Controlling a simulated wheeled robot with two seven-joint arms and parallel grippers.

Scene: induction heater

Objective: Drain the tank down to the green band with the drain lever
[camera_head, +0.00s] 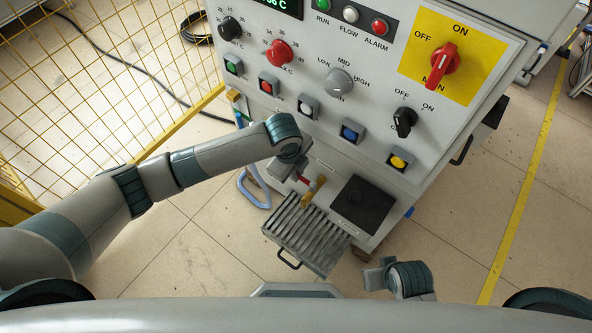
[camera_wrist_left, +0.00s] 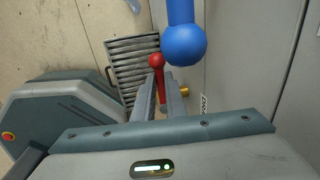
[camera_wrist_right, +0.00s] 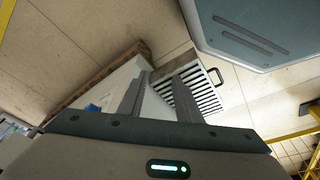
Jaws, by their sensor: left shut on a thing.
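The red drain lever (camera_wrist_left: 157,72) has a round knob and stands between the fingers of my left gripper (camera_wrist_left: 161,88), which is shut on it. In the head view the lever (camera_head: 304,180) shows as a small red piece beside a yellow outlet (camera_head: 314,191), low on the machine front. My left gripper (camera_head: 296,173) is partly hidden by its own wrist there. My right gripper (camera_wrist_right: 160,88) is open and empty, low and away from the machine front. I cannot make out the tank's level or a green band in any view.
A slatted drain grate (camera_head: 308,236) with a handle lies below the outlet. A dark square plate (camera_head: 362,205) is to its right. A large blue knob (camera_wrist_left: 184,44) is close to my left fingers. The control panel (camera_head: 320,122) is above; a yellow mesh fence (camera_head: 95,90) stands left.

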